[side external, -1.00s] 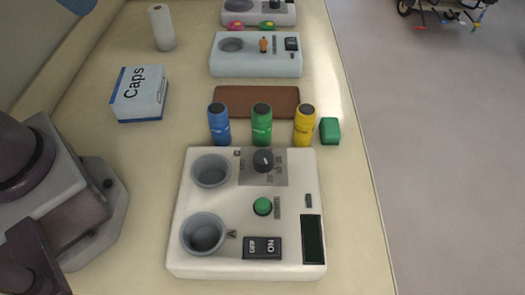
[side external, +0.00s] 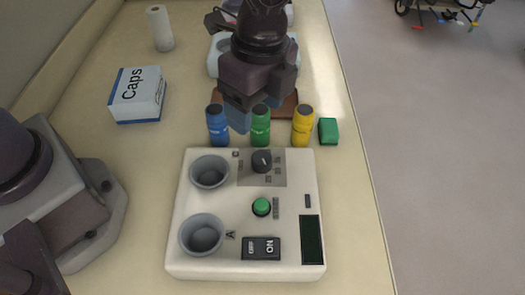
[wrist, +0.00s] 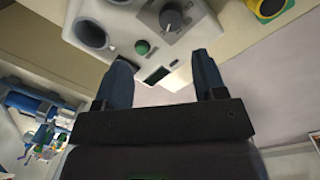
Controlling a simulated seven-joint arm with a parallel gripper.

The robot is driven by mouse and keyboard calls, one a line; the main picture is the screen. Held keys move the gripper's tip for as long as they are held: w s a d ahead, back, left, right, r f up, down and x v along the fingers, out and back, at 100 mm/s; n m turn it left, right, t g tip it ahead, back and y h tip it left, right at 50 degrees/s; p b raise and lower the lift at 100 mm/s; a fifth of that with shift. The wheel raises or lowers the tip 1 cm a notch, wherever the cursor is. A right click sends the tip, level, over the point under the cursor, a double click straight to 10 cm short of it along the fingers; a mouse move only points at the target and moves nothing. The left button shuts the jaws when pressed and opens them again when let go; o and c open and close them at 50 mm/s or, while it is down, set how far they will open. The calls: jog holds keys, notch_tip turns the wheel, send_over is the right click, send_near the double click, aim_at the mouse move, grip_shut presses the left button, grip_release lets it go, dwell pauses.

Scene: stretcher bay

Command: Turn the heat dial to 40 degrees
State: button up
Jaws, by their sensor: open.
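The heat dial (side external: 261,161) is a dark round knob on a grey panel at the top of the white device (side external: 270,225) in the side view. It also shows in the wrist view (wrist: 170,18), ahead of my fingers; its exact setting is too small to read. My gripper (side external: 238,118) hangs above and behind the device, near the blue and green bottles, apart from the dial. In the wrist view its two blue fingers (wrist: 162,82) are spread with nothing between them.
A blue bottle (side external: 217,127), a green bottle (side external: 261,128) and a yellow bottle (side external: 302,126) stand behind the device, with a green block (side external: 328,131) beside them. The device has two round wells, a green button (side external: 261,206) and an ON/OFF switch (side external: 261,248). A Caps box (side external: 138,95) stands left.

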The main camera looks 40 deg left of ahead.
aim_at(263, 157)
jog(key=f+m, duration=0.1)
jog(key=f, duration=0.3)
jog(key=f+m, duration=0.1)
jog(key=f, duration=0.3)
jog(key=f+m, duration=0.1)
jog(key=f, duration=0.3)
jog(key=shift+w+d, duration=0.3)
jog(key=shift+w, duration=0.1)
jog(key=c, duration=0.9)
